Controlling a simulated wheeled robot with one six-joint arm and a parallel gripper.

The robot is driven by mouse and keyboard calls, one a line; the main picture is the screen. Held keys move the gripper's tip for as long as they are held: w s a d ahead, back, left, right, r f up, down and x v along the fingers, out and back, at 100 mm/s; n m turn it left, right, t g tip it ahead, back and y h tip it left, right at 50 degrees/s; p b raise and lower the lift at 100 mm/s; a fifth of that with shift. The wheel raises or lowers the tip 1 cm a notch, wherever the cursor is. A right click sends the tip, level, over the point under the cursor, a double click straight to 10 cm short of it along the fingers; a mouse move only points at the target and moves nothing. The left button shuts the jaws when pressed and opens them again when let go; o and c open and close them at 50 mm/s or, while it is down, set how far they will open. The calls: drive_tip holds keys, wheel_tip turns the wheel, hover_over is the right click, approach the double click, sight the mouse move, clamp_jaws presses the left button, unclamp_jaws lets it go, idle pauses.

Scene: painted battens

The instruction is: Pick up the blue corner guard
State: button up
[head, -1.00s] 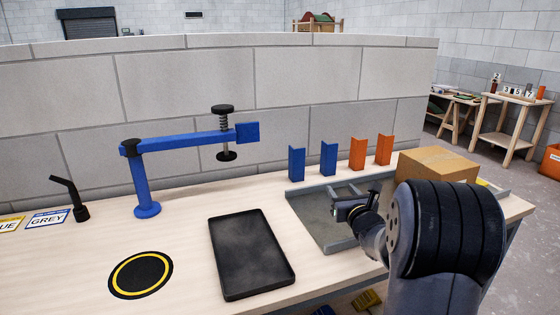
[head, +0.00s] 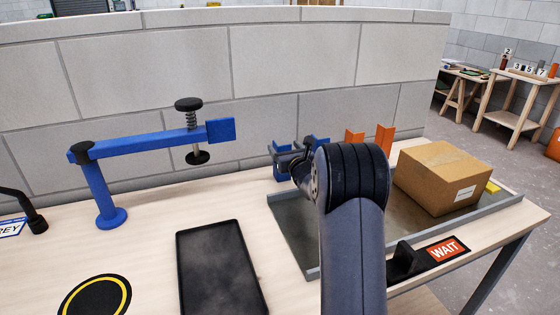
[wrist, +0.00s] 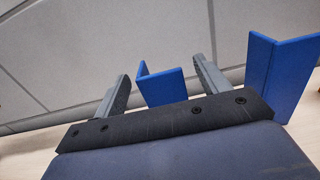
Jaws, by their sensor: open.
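Two blue corner guards stand in a row by the wall at the back of the table. In the wrist view the left blue corner guard (wrist: 163,87) shows between the two fingers of my open gripper (wrist: 165,84). I cannot tell how deep it sits between them, and the gripper base hides its lower part. The right blue corner guard (wrist: 281,72) stands outside the right finger. In the head view my gripper (head: 290,158) is in front of the blue guards and partly hides both.
Two orange corner guards (head: 384,138) stand to the right. A cardboard box (head: 440,178) sits on the grey tray (head: 478,208). A blue clamp stand (head: 103,190) and a black tray (head: 218,268) are to the left. A WAIT sign (head: 446,250) lies at the front right.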

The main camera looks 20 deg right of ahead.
drive_tip(key=shift+w, duration=0.15)
drive_tip(key=shift+c, duration=0.4)
drive_tip(key=c, duration=1.3)
